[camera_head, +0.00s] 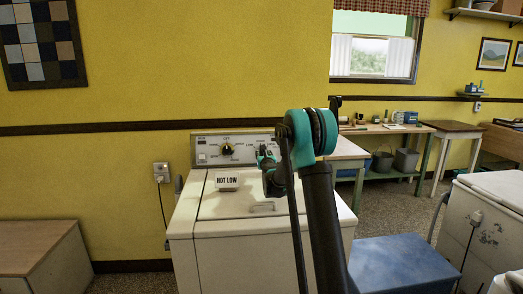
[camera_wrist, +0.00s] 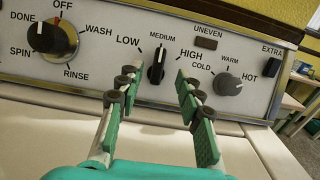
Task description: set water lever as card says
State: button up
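A white card (camera_head: 228,182) reading "HOT LOW" stands on the washer lid (camera_head: 225,204). The washer's control panel (camera_head: 209,144) is at its back; the panel also fills the wrist view (camera_wrist: 120,70). The black level knob (camera_wrist: 157,66) sits among LOW, MEDIUM and HIGH, its pointer up at MEDIUM. The grey temperature knob (camera_wrist: 227,84), among COLD, WARM and HOT, appears to have its mark on the HOT side. My gripper (camera_wrist: 157,90) is open and empty, its fingers on either side below the level knob, apart from it. In the head view my gripper (camera_head: 267,158) is partly hidden by my arm.
A larger black and grey cycle knob (camera_wrist: 52,38) is left of the level knob. A blue-topped surface (camera_head: 405,262) is right of the washer, with another white appliance (camera_head: 492,215) beyond. A wooden cabinet (camera_head: 40,255) stands at left.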

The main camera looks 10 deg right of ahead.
jog(key=w, duration=0.8)
jog(key=shift+w, duration=0.15)
jog(key=shift+c, duration=0.6)
grip_shut()
